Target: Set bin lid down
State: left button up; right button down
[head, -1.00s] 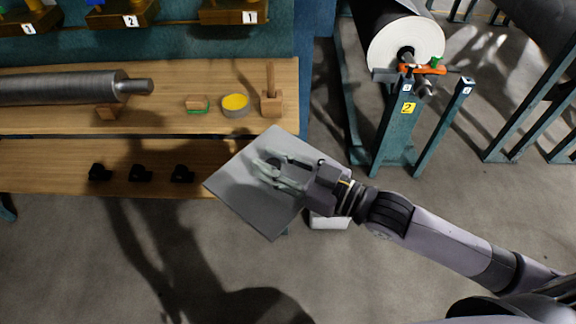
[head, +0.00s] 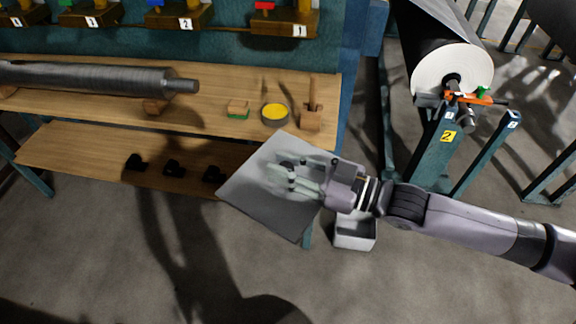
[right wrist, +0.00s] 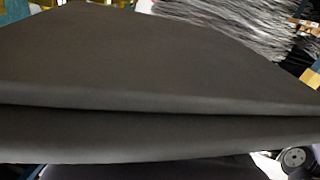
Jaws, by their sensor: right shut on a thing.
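The bin lid (head: 262,205) is a flat grey square panel, held tilted in the air in front of the workbench's right end. My right gripper (head: 288,175) is shut on the lid, its fingers lying over the upper face at a central knob that is partly hidden. In the right wrist view the lid (right wrist: 150,60) fills most of the picture as a dark sheet, and the fingertips do not show. A small light-grey open bin (head: 355,234) stands on the floor, just right of and below the lid. My left gripper is not in view.
The wooden bench (head: 215,120) carries a metal roller (head: 90,78), a brush (head: 237,110), a yellow-topped tin (head: 274,115) and a wooden tool (head: 311,118). Its lower shelf (head: 80,150) holds black parts. A teal roll stand (head: 435,160) is at right. The floor in front is clear.

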aim_at(302, 171)
jog(key=shift+r, duration=0.1)
jog(key=shift+s+d+n+g+y, duration=0.1)
jog(key=shift+d+n+g+y, duration=0.35)
jog(key=shift+n+g, duration=0.45)
jog(key=shift+s+d+n+g+y, duration=0.1)
jog(key=shift+d+n+g+y, duration=0.15)
jog(key=shift+d+n+g, duration=0.6)
jog(key=shift+s+d+n+g, duration=0.15)
jog(key=shift+n+g, duration=0.1)
jog(key=shift+g, duration=0.55)
jog(key=shift+s+d+n+g, duration=0.1)
jog(key=shift+s+n+g, duration=0.1)
jog(key=shift+g, duration=0.55)
jog(key=shift+a, duration=0.1)
